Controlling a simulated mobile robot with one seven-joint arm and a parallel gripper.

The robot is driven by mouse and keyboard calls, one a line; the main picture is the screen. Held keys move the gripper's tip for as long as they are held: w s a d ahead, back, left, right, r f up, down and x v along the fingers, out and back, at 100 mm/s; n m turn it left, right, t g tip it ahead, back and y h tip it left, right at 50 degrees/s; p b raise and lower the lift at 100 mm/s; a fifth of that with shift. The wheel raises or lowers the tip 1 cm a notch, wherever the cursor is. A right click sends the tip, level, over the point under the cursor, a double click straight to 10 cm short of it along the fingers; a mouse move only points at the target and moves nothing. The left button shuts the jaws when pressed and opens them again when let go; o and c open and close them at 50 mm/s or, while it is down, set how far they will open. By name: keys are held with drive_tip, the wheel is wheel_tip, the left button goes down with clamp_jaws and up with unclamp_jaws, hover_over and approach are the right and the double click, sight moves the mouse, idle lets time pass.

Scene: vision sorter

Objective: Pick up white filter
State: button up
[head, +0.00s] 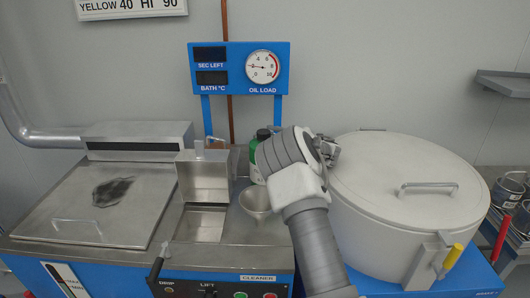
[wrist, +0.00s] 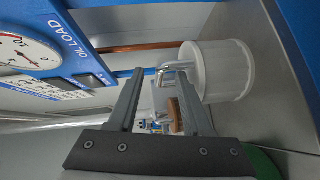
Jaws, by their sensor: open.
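A white cylinder with a bent metal handle (wrist: 228,72), which looks like the white filter, is at the upper right in the wrist view. Its handle reaches left, close to my right fingertip and partly across the gap between the fingertips. My gripper (wrist: 160,74) is open, with nothing clamped between its fingers. In the head view my gripper (head: 328,150) is beside the large white lidded drum (head: 385,185), pointing away from the camera. I cannot make out the filter in the head view; my arm may hide it.
A green-and-white bottle (head: 257,155) stands left of my wrist, above a metal funnel (head: 257,199). The blue gauge panel (head: 222,58) is behind. A steel box (head: 203,176) and a flat steel lid (head: 100,204) lie left. Pails (head: 508,190) stand at the right.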

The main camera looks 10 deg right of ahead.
drive_tip(key=shift+w+a, duration=0.25)
drive_tip(key=shift+w, duration=0.2)
clamp_jaws()
idle(1.1)
